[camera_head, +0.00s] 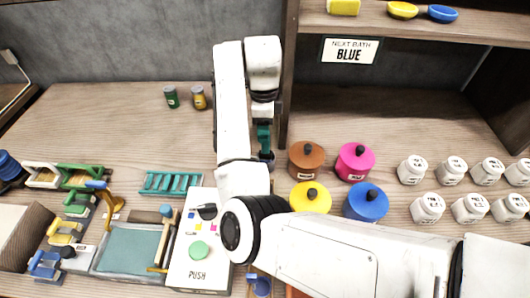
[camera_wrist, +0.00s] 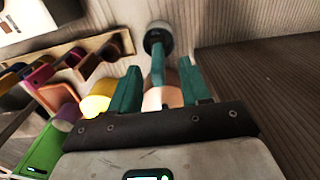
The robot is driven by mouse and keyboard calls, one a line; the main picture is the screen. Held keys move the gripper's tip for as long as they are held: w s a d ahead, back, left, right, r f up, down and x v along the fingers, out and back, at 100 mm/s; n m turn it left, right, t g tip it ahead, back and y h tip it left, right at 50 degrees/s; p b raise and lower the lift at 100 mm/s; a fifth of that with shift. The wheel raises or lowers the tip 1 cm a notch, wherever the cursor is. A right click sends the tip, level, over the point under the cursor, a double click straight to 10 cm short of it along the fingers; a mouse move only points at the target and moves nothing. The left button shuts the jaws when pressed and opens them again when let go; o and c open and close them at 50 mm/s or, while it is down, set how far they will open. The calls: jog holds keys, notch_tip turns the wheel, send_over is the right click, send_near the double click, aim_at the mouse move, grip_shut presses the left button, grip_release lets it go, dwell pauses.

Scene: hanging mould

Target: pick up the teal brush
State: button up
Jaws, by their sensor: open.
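My gripper (camera_wrist: 160,68) is open, its two teal fingers spread apart in the wrist view. The teal brush (camera_wrist: 158,62) shows between the fingers as a narrow handle, with gaps on both sides. Its far end meets a round grey cup (camera_wrist: 166,28) with a dark inside; the bristles cannot be seen. In the head view my gripper (camera_head: 264,135) points down beside the wooden post, above the small dark cup (camera_head: 268,158). The brush cannot be told from the fingers there.
Lidded pots in brown (camera_head: 306,160), pink (camera_head: 355,162), yellow (camera_head: 310,198) and blue (camera_head: 366,202) stand close to the right. Several white jars (camera_head: 412,170) are farther right. A wooden post (camera_head: 290,75) rises behind my gripper. A sign (camera_head: 349,50) reads "NEXT BATH BLUE".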

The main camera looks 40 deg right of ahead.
send_over(265, 153)
jog(key=f, duration=0.4)
jog(key=shift+w+d+p, duration=0.25)
jog(key=shift+d+p, duration=0.1)
grip_shut()
